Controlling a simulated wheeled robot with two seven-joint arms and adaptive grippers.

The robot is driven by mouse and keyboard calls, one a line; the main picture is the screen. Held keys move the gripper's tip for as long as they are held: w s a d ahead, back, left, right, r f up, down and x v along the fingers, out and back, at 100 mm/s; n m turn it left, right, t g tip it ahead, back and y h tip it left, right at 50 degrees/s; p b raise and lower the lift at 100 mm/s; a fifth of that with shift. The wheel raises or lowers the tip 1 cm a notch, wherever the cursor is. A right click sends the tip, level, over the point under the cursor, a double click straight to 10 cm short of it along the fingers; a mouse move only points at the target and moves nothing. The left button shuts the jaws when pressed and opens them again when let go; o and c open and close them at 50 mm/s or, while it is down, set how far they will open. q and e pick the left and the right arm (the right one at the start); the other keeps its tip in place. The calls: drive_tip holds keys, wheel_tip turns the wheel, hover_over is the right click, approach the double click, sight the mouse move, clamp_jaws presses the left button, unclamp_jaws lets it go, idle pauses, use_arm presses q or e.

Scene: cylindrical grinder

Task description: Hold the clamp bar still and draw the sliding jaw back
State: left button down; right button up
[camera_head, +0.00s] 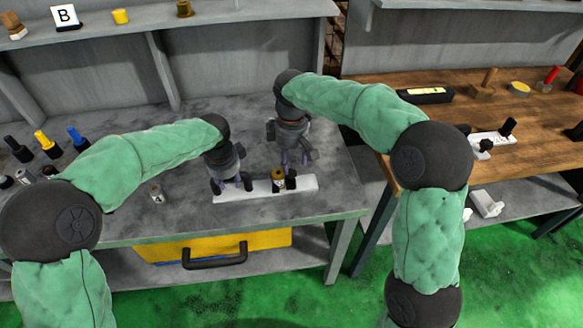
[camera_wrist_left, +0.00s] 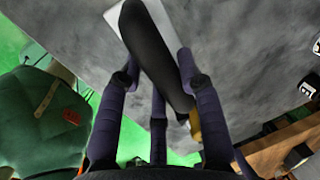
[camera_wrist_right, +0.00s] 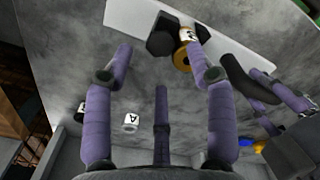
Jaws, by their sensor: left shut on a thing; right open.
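The white clamp bar (camera_head: 222,195) lies near the front edge of the grey bench. My left gripper (camera_head: 232,184) is shut on the black upright grip (camera_wrist_left: 150,45) at the bar's left end. A brass cylinder (camera_head: 279,184) with a pale label stands at the bar, between that grip and a black block, the sliding jaw (camera_head: 291,180). The block also shows in the right wrist view (camera_wrist_right: 163,36), beside the cylinder. My right gripper (camera_head: 295,160) is open above and behind the block, with nothing between its fingers. The left fingers partly hide the grip in the head view.
Black, yellow and blue-topped items stand at the bench's far left. A yellow case (camera_head: 170,250) lies on the shelf below. A wooden table (camera_head: 455,105) holds tools at the right. Bench behind the bar is largely clear.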

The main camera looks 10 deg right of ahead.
sight(292, 172)
drive_tip(key=shift+f, duration=2.1)
